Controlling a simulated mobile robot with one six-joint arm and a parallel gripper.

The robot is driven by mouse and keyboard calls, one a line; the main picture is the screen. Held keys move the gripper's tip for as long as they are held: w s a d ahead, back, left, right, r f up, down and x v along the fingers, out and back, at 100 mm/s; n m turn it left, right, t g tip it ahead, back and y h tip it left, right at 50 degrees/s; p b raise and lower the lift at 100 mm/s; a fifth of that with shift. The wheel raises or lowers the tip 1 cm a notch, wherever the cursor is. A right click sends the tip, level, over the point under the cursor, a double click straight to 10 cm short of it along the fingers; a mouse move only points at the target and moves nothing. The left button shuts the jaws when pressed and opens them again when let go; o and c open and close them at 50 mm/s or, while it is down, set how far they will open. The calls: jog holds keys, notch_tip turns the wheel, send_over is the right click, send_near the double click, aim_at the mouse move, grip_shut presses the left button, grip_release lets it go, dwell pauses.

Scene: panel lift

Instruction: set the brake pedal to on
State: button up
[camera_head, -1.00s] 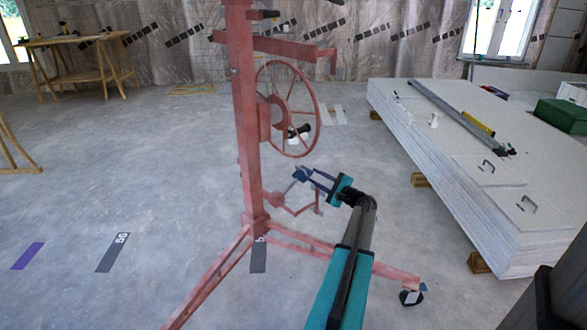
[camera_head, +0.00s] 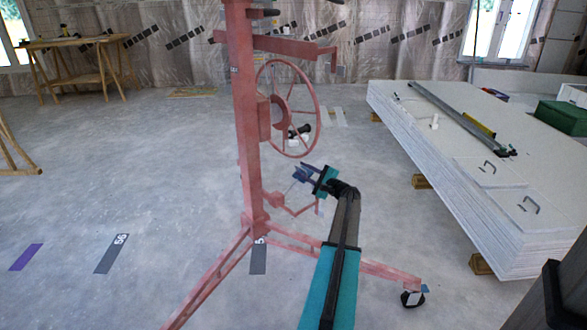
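The pink panel lift (camera_head: 246,130) stands upright on splayed legs, with a spoked wheel (camera_head: 287,108) on its post. A thin pink bar (camera_head: 297,211) sticks out low on the post. A small blue tab (camera_head: 424,288) shows at the caster (camera_head: 412,298) of the right leg. I cannot tell for certain which of these is the brake pedal. My gripper (camera_head: 301,173), with dark blue fingers, is right of the post, below the wheel and just above the bar in the picture. Whether it touches the bar, and whether its fingers are open or shut, is unclear.
A wooden trestle table (camera_head: 75,42) stands back left.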

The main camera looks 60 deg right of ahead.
aim_at(297, 167)
jog(key=shift+b+x, duration=0.65)
jog(key=shift+x, duration=2.55)
jog(key=shift+a, duration=0.1)
grip_shut()
